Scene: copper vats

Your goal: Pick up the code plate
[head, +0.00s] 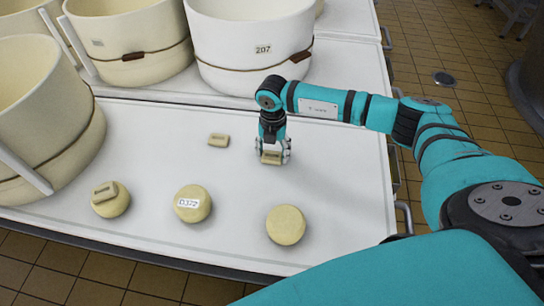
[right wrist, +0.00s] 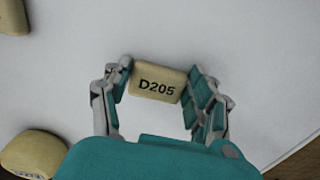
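The small cream code plate marked D205 (right wrist: 157,88) stands between the two fingers of my right gripper (right wrist: 160,80). The fingers bear on its left and right edges, with the lettering facing the wrist camera. In the head view my right gripper (head: 272,150) points down over the white table, with this plate (head: 271,158) at its fingertips. It is low at the tabletop; I cannot tell whether it touches. Another cream plate (head: 219,140) lies to its left, and one more (head: 104,191) rests on the left round. My left gripper is not in view.
Round cream pieces, the left (head: 112,204), the middle with a white label (head: 192,204) and the right (head: 286,225), sit along the front of the white table (head: 150,150). Large cream tubs stand behind, one marked 207 (head: 262,50), and at left (head: 45,115). Tabletop right of my gripper is clear.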

